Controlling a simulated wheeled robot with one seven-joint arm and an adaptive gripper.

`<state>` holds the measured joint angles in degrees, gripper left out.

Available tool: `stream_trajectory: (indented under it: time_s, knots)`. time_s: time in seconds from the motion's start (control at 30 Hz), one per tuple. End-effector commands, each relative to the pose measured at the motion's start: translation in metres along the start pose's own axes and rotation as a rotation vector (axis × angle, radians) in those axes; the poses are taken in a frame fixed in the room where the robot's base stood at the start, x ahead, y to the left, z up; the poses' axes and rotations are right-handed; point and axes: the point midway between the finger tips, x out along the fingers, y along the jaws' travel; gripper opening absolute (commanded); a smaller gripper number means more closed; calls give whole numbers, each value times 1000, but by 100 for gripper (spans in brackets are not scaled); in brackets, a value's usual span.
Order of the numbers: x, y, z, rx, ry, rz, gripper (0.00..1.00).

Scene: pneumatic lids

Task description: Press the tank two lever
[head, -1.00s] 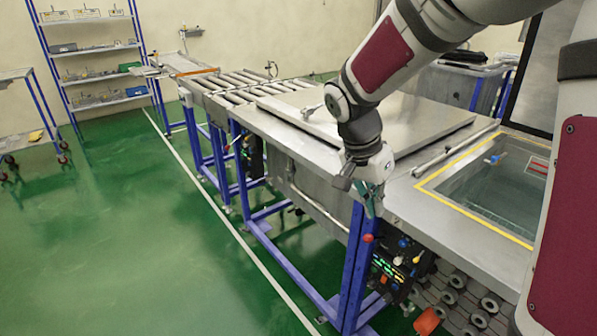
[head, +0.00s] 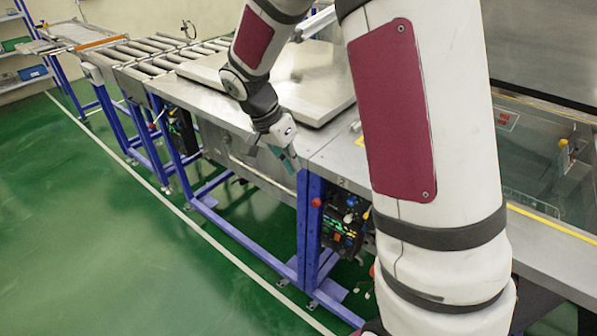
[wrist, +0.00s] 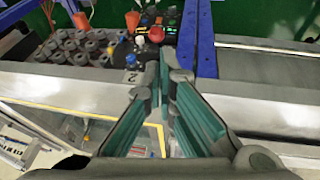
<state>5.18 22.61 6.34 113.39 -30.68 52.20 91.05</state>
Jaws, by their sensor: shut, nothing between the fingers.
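A dark control panel (head: 343,228) hangs below the tank's front edge. A label reading "2" (wrist: 130,77) is on the metal edge just left of the fingertips. Which knob belongs to the tank two lever I cannot tell. My gripper (head: 292,160) is shut and empty, above and left of the panel, with its teal fingers (wrist: 163,78) pointing toward the front edge. No contact with a knob shows.
A flat metal lid (head: 320,85) lies on the bench behind my gripper. A blue leg (head: 308,235) stands beside the panel. My arm covers part of the open tank (head: 545,165) at right. Green floor (head: 130,250) is clear at left.

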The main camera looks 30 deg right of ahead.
Motion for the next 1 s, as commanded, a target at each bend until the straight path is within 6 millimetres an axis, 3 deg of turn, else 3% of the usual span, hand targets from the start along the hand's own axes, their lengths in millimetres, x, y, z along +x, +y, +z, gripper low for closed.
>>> stream_trajectory:
  time_s: [0.4, 0.6, 1.0]
  knots:
    - [81, 2, 1, 0, -4, 5, 0]
    - [110, 2, 1, 0, -4, 2, 0]
    - [125, 0, 1, 1, -2, -1, 0]
